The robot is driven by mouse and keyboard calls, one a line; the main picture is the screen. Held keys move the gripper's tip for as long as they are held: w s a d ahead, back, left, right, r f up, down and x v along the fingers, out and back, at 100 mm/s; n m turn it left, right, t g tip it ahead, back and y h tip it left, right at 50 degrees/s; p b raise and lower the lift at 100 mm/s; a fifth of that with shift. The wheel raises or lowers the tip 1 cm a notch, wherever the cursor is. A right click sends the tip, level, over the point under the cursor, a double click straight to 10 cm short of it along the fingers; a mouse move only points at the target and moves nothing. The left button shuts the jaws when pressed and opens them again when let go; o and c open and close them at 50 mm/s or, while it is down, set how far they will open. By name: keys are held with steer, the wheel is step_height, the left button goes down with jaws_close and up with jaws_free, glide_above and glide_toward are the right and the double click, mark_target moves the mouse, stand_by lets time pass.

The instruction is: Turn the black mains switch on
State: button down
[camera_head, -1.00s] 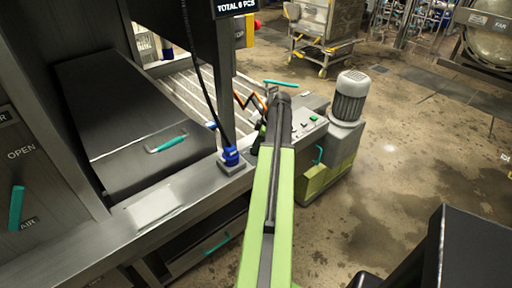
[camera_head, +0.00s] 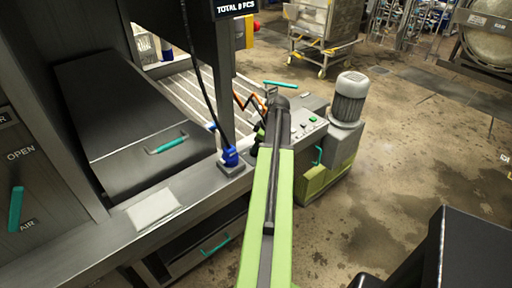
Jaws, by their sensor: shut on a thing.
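My arm reaches up the middle of the picture to the grey machine with a control panel (camera_head: 309,124). My gripper (camera_head: 260,133) is small and dark at the arm's far end, partly hidden by the arm. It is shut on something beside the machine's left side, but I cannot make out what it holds. I cannot pick out the black mains switch clearly; the arm covers part of that area.
A blue plug (camera_head: 230,157) with a black cable stands on the steel ledge, left of my arm. A grey motor (camera_head: 349,98) rises right of the panel. A steel cart (camera_head: 322,30) stands behind. Floor at right is open.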

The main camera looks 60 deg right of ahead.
steer(key=m+h, duration=0.1)
steer(key=m, duration=0.3)
steer(key=m+h, duration=0.1)
steer(key=m, duration=0.2)
steer(key=shift+a+g+h, duration=0.3)
steer(key=shift+a, duration=0.05)
steer(key=m+h, duration=0.1)
steer(key=m, duration=0.2)
steer(key=shift+m+g, duration=0.4)
steer(key=shift+w+m+g+h, duration=0.1)
steer(key=shift+m+g+h, duration=0.5)
steer(key=shift+m, duration=1.3)
steer(key=c, duration=1.4)
jaws_free()
steer(key=shift+c, duration=0.2)
